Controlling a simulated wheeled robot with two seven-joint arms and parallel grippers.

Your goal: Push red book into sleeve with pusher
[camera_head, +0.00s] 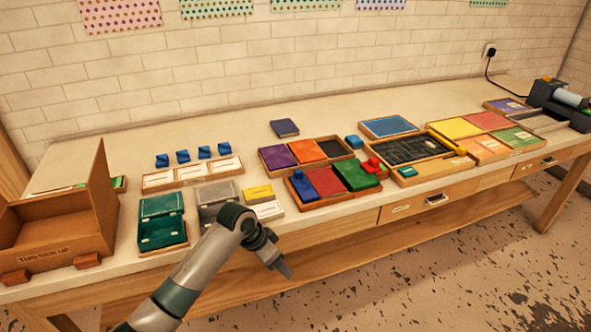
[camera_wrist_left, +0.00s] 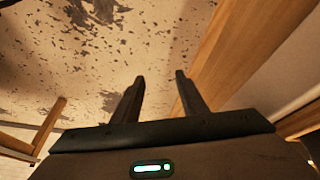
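A flat red book-like panel (camera_head: 326,182) lies in a wooden tray on the bench, between a blue piece (camera_head: 302,186) and a green panel (camera_head: 356,175). A small red block with a raised part (camera_head: 372,166) sits on the green panel; I cannot tell whether it is the pusher. I cannot tell which thing is the sleeve. My left gripper (camera_head: 282,268) is in front of the bench edge, apart from the tray. In the left wrist view its two fingers (camera_wrist_left: 160,77) are spread with nothing between them. My right gripper is not in view.
An open brown box (camera_head: 60,222) stands at the left end. Green cases (camera_head: 162,220) and a grey case (camera_head: 215,200) lie near the front edge. A dark blue book (camera_head: 284,128) lies behind the trays. More trays and a machine (camera_head: 562,100) are at right.

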